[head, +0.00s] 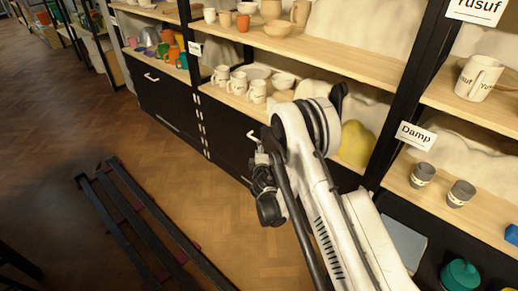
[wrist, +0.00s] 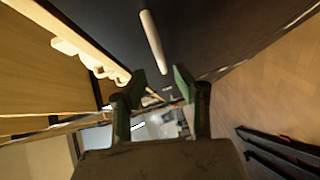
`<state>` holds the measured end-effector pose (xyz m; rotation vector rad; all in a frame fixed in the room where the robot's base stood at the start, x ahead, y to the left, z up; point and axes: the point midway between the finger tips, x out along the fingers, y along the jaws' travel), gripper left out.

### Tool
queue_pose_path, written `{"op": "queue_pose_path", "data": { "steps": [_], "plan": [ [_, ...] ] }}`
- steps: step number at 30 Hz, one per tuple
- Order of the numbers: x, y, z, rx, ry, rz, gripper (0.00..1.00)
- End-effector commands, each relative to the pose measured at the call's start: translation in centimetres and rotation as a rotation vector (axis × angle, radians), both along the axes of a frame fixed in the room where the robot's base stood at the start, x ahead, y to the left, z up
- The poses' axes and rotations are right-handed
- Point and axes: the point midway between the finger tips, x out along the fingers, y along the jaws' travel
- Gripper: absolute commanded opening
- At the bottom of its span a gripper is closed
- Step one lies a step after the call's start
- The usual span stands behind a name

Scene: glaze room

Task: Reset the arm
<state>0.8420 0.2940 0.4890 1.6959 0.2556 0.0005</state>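My gripper (head: 267,195) hangs at the end of my white arm in the head view, in front of the black drawer fronts below the shelves. Its fingers are hard to make out there. In the wrist view the two green-tipped fingers (wrist: 160,84) stand apart with nothing between them, so it is open and empty. A pale drawer handle (wrist: 153,41) shows beyond the fingertips on a dark front, apart from them. My arm is bent and hides part of the shelving behind it.
The middle shelf (head: 222,94) carries white mugs and bowls. Grey cups (head: 422,175) stand near the "Damp" label (head: 416,136) at right. A white mug (head: 479,78) stands above them. Dark rails (head: 150,215) lie on the wooden floor at left. Floor between rails and drawers is clear.

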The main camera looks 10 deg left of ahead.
Motion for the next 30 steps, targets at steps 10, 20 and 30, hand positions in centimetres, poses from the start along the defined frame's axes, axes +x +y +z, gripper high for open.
{"op": "queue_pose_path", "data": {
  "steps": [10,20,30],
  "plan": [
    [0.2,-0.2,0.4,0.005,0.004,-0.005,0.29],
    [1.3,-4.1,7.8,0.111,0.074,-0.099,0.29],
    [0.2,-10.0,17.2,0.266,0.176,-0.231,0.29]
  ]
}}
